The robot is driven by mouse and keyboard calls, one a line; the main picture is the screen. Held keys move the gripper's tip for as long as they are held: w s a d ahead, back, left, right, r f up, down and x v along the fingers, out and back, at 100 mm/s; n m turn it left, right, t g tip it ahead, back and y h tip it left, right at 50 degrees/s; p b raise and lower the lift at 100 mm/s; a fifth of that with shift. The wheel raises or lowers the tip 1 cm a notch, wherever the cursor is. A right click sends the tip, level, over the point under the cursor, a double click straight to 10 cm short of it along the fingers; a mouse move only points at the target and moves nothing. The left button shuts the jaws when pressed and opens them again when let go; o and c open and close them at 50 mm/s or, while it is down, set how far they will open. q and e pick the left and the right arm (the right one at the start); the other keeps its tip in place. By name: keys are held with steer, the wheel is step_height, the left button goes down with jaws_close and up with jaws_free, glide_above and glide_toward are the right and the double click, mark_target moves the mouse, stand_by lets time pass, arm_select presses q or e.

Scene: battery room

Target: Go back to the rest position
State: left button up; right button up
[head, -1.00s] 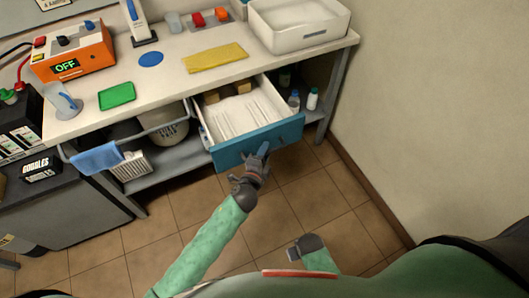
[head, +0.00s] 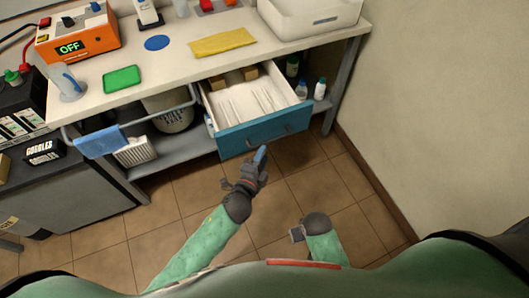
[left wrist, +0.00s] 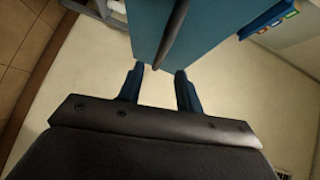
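My left gripper (head: 261,158) is just in front of the pulled-out drawer with the blue front (head: 245,139), below its handle (head: 283,131). In the left wrist view my left gripper (left wrist: 160,72) has its two blue fingers apart with nothing between them. The blue drawer front (left wrist: 150,20) and dark handle (left wrist: 173,35) lie just beyond the fingertips. My right gripper (head: 296,234) is low in the middle of the head view, over the floor and empty-looking; its fingers are too small to judge.
The open drawer holds brown blocks (head: 250,73) and has a white inside. The bench (head: 180,65) carries an orange unit (head: 80,38), a green tray (head: 122,79), a yellow cloth (head: 222,42) and a white tub (head: 310,18). A wall (head: 445,110) stands at right. Tiled floor (head: 345,200) is clear.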

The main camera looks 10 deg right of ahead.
arm_select(q)
steer(key=shift+a, duration=0.1)
stand_by(0.5)
steer(key=s+a+n+g+y, duration=0.2)
steer(key=a+n+y, duration=0.2)
steer(key=a+n, duration=0.3)
steer(key=s+a+n+g+y, duration=0.25)
steer(key=a+n, duration=0.25)
steer(key=a, duration=0.4)
steer(key=s+a+n+g, duration=0.75)
steer(key=s+a, duration=0.25)
steer(key=s, duration=0.5)
steer(key=d+f, duration=0.3)
steer(key=f, duration=0.7)
steer(key=s+d+f+g, duration=0.1)
steer(key=d+f, duration=0.2)
steer(key=f, duration=0.7)
steer(key=shift+s+f, duration=0.15)
steer(key=shift+f, duration=0.15)
